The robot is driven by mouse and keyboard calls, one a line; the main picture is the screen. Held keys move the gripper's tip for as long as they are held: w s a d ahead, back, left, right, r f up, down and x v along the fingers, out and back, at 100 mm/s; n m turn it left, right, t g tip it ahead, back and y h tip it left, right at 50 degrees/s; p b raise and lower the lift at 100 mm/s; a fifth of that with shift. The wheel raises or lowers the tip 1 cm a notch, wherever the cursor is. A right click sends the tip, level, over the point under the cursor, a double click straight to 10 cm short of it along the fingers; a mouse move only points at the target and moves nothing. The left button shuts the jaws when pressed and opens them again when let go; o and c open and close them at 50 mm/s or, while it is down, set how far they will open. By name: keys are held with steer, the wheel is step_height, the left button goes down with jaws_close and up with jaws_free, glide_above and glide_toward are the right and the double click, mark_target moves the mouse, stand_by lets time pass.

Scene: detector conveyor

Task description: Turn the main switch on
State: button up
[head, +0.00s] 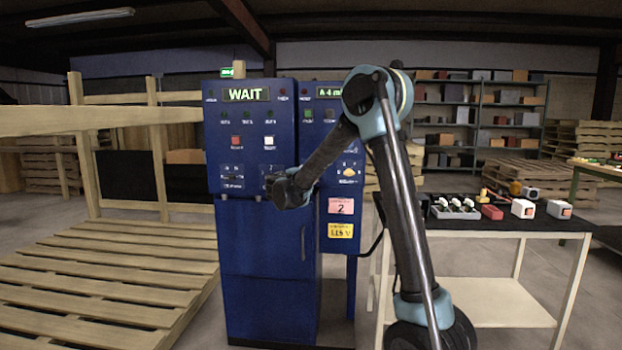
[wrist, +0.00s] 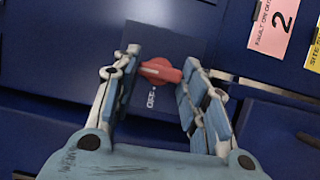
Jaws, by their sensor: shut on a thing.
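The main switch is a red rotary knob (wrist: 160,70) on a dark square plate (wrist: 150,106) on the blue cabinet. The knob's bar lies nearly level in the wrist view, and small white lettering stands on the plate below it. My gripper (wrist: 163,62) has one finger on each side of the knob and is shut on it. In the head view my gripper (head: 276,191) is at the lower right of the cabinet's control face (head: 248,165) and hides the knob. The cabinet's display (head: 246,94) reads "WAIT".
A second blue panel (head: 335,215) with a pink tag (head: 341,206) and a yellow tag (head: 340,230) adjoins at right. A black-topped table (head: 500,225) with several small devices stands further right. Wooden pallets (head: 110,275) lie at left.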

steer(key=shift+s+d+f+m, duration=0.1)
steer(key=shift+d+f+m, duration=0.05)
steer(key=shift+m, duration=0.15)
steer(key=o, duration=1.1)
steer(key=shift+c, duration=0.2)
steer(key=v, duration=1.1)
steer(key=shift+s+a, duration=0.3)
steer(key=shift+s, duration=0.05)
steer(key=shift+d, duration=0.1)
